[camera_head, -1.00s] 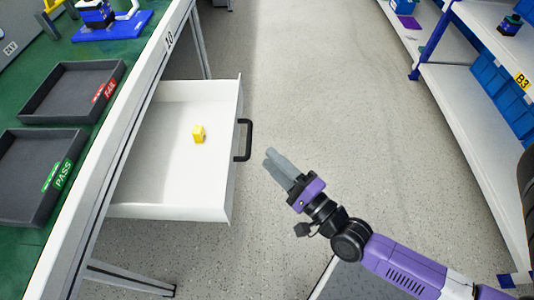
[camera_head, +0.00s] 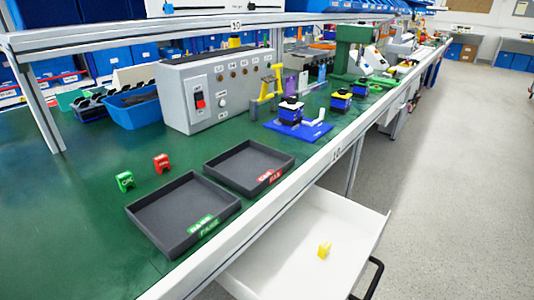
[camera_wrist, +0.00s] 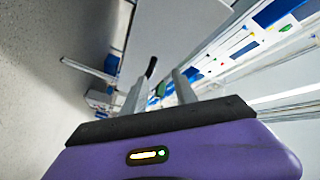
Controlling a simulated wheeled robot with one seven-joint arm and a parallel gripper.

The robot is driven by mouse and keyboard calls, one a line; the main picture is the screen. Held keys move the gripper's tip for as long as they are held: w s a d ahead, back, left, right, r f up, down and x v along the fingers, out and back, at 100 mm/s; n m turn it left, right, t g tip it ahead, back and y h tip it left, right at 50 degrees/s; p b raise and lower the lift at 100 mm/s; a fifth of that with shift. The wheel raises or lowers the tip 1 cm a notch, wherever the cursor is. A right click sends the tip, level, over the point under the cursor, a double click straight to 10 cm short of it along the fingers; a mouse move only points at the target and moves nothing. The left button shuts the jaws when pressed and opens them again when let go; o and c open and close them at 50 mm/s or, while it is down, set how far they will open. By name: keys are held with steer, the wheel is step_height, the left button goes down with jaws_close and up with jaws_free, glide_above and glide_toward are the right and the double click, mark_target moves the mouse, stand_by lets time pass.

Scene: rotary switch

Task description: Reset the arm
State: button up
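My gripper (camera_wrist: 158,78) shows only in the wrist view. Its two grey fingers stand apart with nothing between them, so it is open and empty. Beyond the fingers the wrist view shows the white drawer (camera_wrist: 175,30) and its black handle (camera_wrist: 150,67), apart from the fingers. My arm is outside the head view. There the white drawer (camera_head: 290,265) is pulled out under the bench, with a small yellow block (camera_head: 324,250) inside. The grey control box (camera_head: 215,95) with a red switch (camera_head: 199,100) stands on the green bench.
Two dark trays, PASS (camera_head: 180,212) and FAIL (camera_head: 248,163), lie on the bench near its front edge. A green block (camera_head: 125,181) and a red block (camera_head: 161,163) lie behind them. A blue fixture (camera_head: 298,128) stands farther along. The floor (camera_head: 450,190) at right is clear.

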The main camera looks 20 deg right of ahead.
steer(key=s+a+r+n+g, duration=0.25)
steer(key=s+n, duration=0.25)
steer(key=s, duration=0.3)
steer(key=s+a+r+n+g, duration=0.1)
steer(key=s+a+n+g, duration=0.1)
steer(key=s+a+n, duration=0.45)
step_height(320, 180, up, 22)
steer(key=d+m+p, duration=0.1)
steer(key=d+p, duration=0.1)
steer(key=p, duration=2)
steer(key=shift+s+d, duration=0.25)
steer(key=shift+s, duration=0.15)
steer(key=shift+f+t, duration=0.15)
steer(key=shift+t, duration=0.1)
